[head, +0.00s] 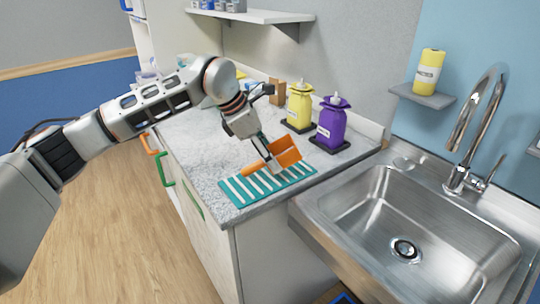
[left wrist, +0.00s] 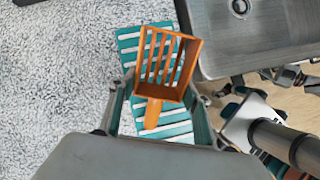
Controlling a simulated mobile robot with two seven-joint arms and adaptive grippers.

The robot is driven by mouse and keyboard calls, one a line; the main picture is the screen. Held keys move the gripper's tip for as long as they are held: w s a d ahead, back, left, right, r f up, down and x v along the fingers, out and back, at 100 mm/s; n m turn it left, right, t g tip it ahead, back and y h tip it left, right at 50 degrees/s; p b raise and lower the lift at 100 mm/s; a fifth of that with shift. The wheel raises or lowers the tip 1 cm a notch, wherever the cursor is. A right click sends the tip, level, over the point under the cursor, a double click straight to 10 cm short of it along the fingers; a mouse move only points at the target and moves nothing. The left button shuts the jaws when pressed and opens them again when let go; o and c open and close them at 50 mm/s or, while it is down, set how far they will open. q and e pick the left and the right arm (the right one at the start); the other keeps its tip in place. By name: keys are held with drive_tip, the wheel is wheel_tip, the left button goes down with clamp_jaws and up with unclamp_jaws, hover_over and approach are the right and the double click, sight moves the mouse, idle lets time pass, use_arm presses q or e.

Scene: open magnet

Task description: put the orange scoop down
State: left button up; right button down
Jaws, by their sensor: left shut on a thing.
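The orange scoop (head: 287,151) is in my left gripper (head: 268,160), just over the teal and white striped mat (head: 247,197) near the counter's front corner. In the left wrist view the scoop (left wrist: 169,62) has a slotted bowl, and its handle (left wrist: 152,113) points back toward my gripper. My left gripper (left wrist: 158,103) is shut on the scoop. The striped mat (left wrist: 128,42) shows under and around it. I cannot tell whether the scoop touches the mat.
A yellow bottle (head: 299,104) and a purple bottle (head: 333,122) stand behind the mat on dark bases. A steel sink (head: 405,215) with a tall faucet (head: 478,120) adjoins the counter on the right. The speckled counter (head: 205,150) is clear left of the mat.

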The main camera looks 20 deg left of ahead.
use_arm(q)
drive_tip(key=shift+f, duration=0.15)
drive_tip(key=o, duration=1.1)
drive_tip(key=shift+o, duration=0.2)
drive_tip(key=shift+r, duration=0.3)
drive_tip(key=p+v, duration=0.1)
drive_tip(key=v, duration=1)
drive_tip(key=shift+a+r, duration=0.25)
drive_tip(key=shift+r, duration=0.1)
drive_tip(key=shift+s, duration=0.1)
